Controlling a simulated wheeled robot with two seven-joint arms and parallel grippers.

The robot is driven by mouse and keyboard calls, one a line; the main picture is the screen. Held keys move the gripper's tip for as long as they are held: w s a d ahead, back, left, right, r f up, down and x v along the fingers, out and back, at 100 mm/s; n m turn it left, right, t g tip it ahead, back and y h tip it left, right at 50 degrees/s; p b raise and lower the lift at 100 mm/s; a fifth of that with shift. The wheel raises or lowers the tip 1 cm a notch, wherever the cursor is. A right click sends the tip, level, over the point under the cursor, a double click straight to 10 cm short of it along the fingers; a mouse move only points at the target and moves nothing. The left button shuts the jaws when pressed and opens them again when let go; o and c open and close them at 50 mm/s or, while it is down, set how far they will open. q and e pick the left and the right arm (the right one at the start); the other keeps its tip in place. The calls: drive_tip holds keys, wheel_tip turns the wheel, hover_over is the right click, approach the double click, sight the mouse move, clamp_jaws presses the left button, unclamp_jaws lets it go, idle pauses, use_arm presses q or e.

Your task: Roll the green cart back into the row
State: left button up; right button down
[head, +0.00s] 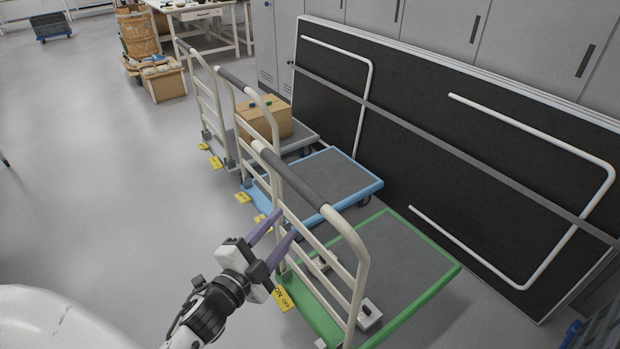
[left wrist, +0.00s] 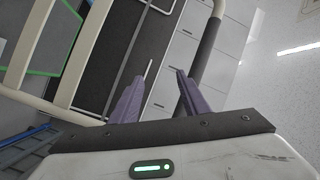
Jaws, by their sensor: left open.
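The green cart (head: 410,318) stands at the front right in the head view, with a grey deck, green rim and cream push frame. Its handle has a dark grip (head: 292,176); in the left wrist view a dark grip (left wrist: 208,48) runs down at the right of the fingers. My left gripper (head: 281,226), with purple fingers, is open beside the push frame, on its left side and lower than the grip in the picture. The blue cart (head: 345,170) and a grey cart (head: 304,139) stand behind the green one. My right gripper is out of view.
A cardboard box (head: 270,122) sits on the grey cart. Yellow floor tags (head: 283,299) lie along the carts' handle side. A dark panel (head: 430,140) with white rails leans against grey cabinets (head: 530,40) on the right.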

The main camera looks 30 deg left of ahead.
use_arm(q)
drive_tip(key=w+a+r+m+t, duration=0.1)
drive_tip(key=w+r+m, duration=0.2)
drive_tip(key=w, duration=0.3)
drive_tip(key=w+a+r+m+t+h, duration=0.1)
drive_tip(key=w+a+r+m, duration=0.1)
drive_tip(key=w+r, duration=0.2)
drive_tip(key=w, duration=0.3)
drive_tip(key=shift+r+m+t, duration=0.3)
drive_tip(key=shift+m, duration=0.1)
clamp_jaws()
